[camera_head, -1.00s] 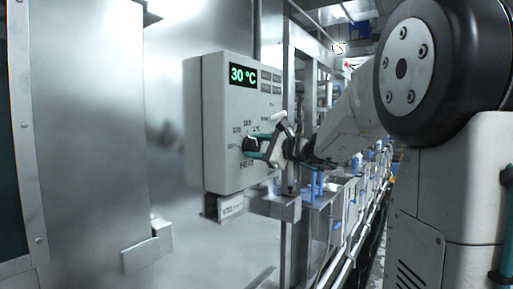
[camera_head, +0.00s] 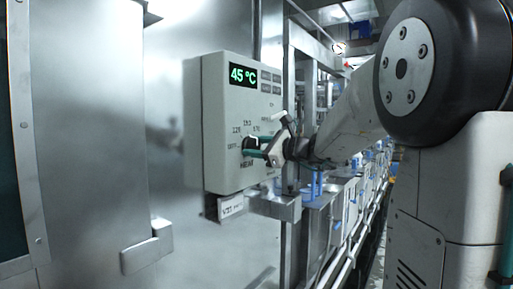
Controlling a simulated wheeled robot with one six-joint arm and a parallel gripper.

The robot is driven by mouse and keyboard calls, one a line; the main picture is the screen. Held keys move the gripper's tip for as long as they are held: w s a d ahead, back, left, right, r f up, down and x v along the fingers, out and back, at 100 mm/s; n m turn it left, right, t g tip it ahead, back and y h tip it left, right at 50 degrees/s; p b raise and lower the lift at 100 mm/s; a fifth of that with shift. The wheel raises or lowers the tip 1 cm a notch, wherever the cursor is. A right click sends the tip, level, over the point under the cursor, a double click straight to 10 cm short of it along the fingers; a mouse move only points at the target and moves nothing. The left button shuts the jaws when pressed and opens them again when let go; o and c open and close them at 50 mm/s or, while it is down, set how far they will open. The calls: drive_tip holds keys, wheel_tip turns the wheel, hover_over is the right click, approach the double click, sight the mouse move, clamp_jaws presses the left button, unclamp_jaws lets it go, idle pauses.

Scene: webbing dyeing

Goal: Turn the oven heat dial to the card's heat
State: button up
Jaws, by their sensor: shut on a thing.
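The oven's control box (camera_head: 222,130) is pale grey and fixed to the metal wall. Its green display (camera_head: 243,75) reads 45 °C. The black heat dial (camera_head: 250,143) sits below it, with small printed numbers around it and "HEAT" underneath. My gripper (camera_head: 258,149) is at the box face and shut on the dial, partly covering it. A small white card (camera_head: 231,208) with dark print is under the box; its text is too small to read surely.
Small buttons or labels (camera_head: 270,83) sit right of the display. A metal bracket (camera_head: 277,206) juts out below the box on the right. Metal frames and a row of blue-topped parts (camera_head: 340,196) run back on the right. A door handle (camera_head: 147,249) is at lower left.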

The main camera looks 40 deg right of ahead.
drive_tip(key=shift+f, duration=0.1)
drive_tip(key=o, duration=1)
drive_tip(key=v, duration=0.8)
